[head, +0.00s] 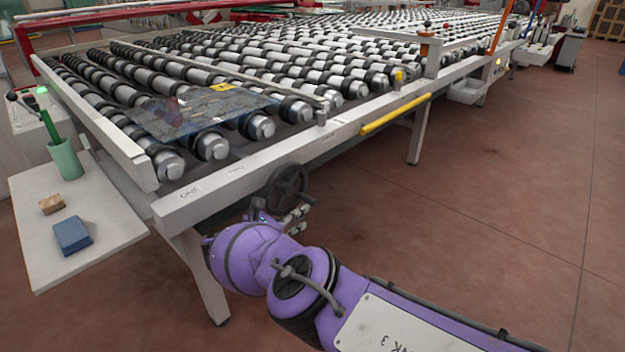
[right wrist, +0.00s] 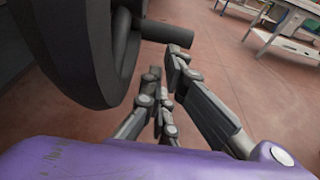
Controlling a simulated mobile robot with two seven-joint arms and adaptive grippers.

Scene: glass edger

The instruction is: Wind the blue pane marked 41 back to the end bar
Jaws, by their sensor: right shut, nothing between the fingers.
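The blue see-through pane (head: 180,118) lies flat on the rollers near the left end of the table, with a yellow label (head: 222,87); its number is too small to read. A pale end bar (head: 95,122) crosses the left end of the rollers, a gap away from the pane. A dark handwheel (head: 287,184) is on the table's front side; it fills the upper left of the right wrist view (right wrist: 75,50), with its peg handle (right wrist: 165,32). My right gripper (head: 300,216) is shut and empty, close beside the wheel, fingertips (right wrist: 168,72) just below the peg. My left gripper is out of view.
A side shelf (head: 105,235) at the left holds a green cup (head: 66,160), a blue block (head: 72,235) and a tan block (head: 52,204). A yellow bar (head: 395,113) runs along the front rail. The floor at the right is clear.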

